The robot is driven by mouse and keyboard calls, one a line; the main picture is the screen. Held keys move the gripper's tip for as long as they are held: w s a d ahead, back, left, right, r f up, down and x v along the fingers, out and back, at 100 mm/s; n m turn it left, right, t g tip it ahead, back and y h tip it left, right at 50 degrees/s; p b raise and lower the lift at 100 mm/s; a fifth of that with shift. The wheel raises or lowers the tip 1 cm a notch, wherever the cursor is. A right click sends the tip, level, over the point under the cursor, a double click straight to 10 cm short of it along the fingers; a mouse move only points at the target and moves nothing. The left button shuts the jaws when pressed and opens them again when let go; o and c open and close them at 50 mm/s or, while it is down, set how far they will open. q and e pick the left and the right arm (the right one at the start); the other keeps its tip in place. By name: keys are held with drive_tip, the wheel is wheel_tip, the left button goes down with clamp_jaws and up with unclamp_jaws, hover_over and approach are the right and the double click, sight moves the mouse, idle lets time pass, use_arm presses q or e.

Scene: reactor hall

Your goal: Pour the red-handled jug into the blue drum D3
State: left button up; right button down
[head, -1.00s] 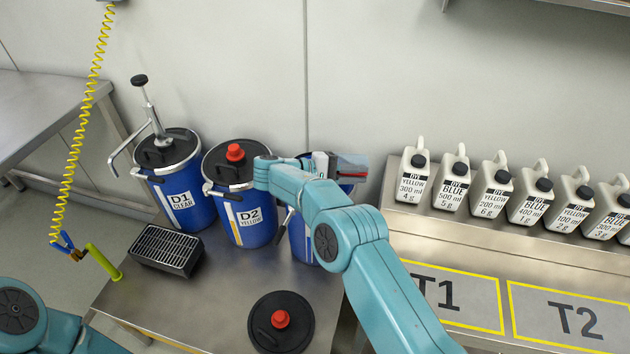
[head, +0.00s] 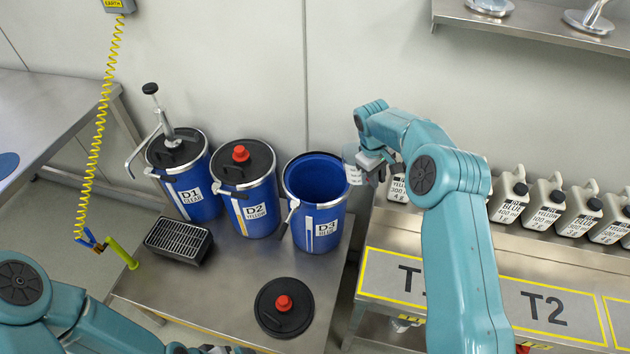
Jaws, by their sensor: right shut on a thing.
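The blue drum D3 (head: 322,238) stands lidless at the right end of the drum row, its mouth open towards me. I cannot make out any contents. The clear jug (head: 353,166) is held beside and above D3's right rim and looks roughly upright; its red handle is hidden. My right gripper (head: 371,161) is shut on the jug at its right side. My left arm enters at the lower left, but its fingertips are not in view.
Closed drums D1 (head: 191,192) and D2 (head: 252,211) stand left of D3. A black lid with a red knob (head: 284,308) lies in front. A black grated box (head: 178,246) and a green rod (head: 122,253) are at the left. Several dye bottles (head: 545,204) line the right bench.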

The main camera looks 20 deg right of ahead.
wheel_tip(320, 180, up, 9)
drive_tip(key=w+d+y+p, duration=0.1)
drive_tip(key=y+p, duration=0.1)
drive_tip(key=p, duration=0.4)
drive_tip(key=shift+d+t+p, duration=0.25)
drive_tip(key=shift+t+p, duration=0.1)
drive_tip(key=shift+t, duration=0.05)
drive_tip(key=shift+r, duration=0.1)
idle(0.7)
